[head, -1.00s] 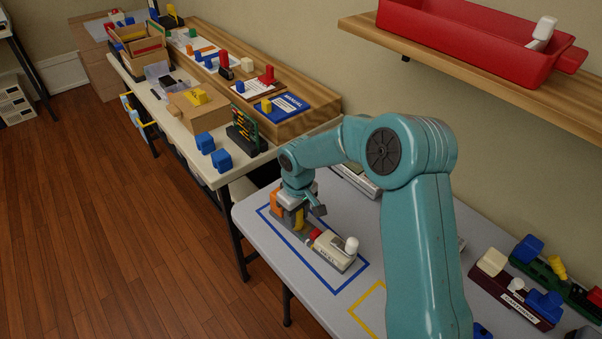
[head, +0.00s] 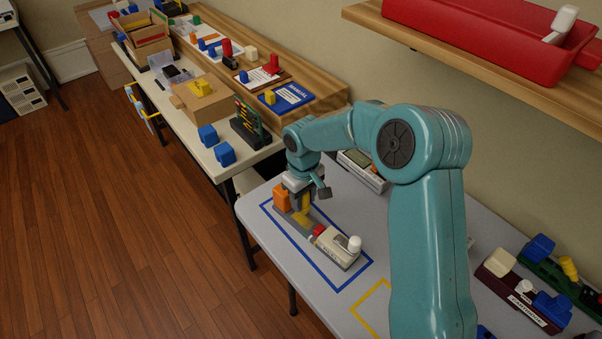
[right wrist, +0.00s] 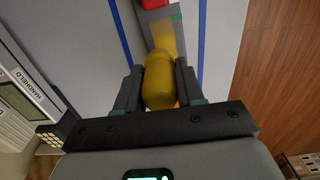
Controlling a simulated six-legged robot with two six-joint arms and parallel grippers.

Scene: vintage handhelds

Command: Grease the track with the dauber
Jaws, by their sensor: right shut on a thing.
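My right gripper (head: 305,193) is shut on a yellow dauber (right wrist: 158,82), which stands between its two fingers in the right wrist view. It is over the grey track (right wrist: 148,14) of a device lying inside the blue taped rectangle. A yellowish patch (head: 302,219) shows on the track beside the dauber; it also shows in the right wrist view (right wrist: 165,38). Whether the dauber tip touches the track I cannot tell. The device has an orange block (head: 281,199) at one end, a red block (head: 319,230) and a pale body (head: 337,248) with a white knob. My left gripper is not in view.
A pale handheld (head: 361,172) lies behind my right arm. A yellow taped area (head: 374,310) is at the front, with a dark red handheld (head: 515,300) to the right. A red tray (head: 480,40) sits on the shelf above. A cluttered bench stands at the left.

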